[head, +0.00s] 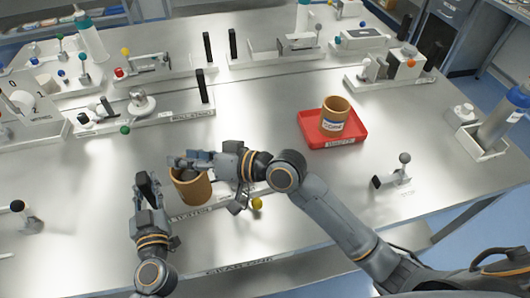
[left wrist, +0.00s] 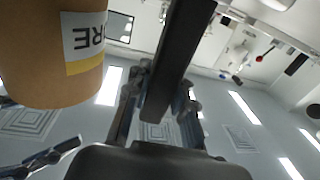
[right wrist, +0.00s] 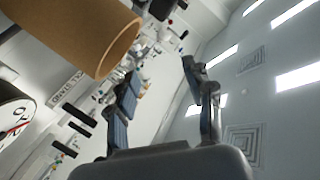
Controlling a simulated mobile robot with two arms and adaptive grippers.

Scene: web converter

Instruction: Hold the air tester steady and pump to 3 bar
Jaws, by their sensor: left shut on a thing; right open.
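The air tester's low base (head: 195,212) lies at the front of the table, its label only partly legible. A brown core (head: 190,190) stands upright at it; the left wrist view shows the core (left wrist: 45,50) with part of its white label. My left gripper (head: 148,185) is shut on a black upright bar (left wrist: 180,60) to the left of the core. My right gripper (head: 185,162) is open, by the core's top rim in the head view. In the right wrist view the core (right wrist: 75,30) is outside the fingers. A yellow ball knob (head: 257,203) is right of the base, below my right wrist.
A red tray (head: 350,142) holds another brown core (head: 334,118). A small stand with a grey knob (head: 404,158) is at the right. Several fixtures with black posts (head: 201,85) line the back. A black knob stand (head: 18,207) is at the left.

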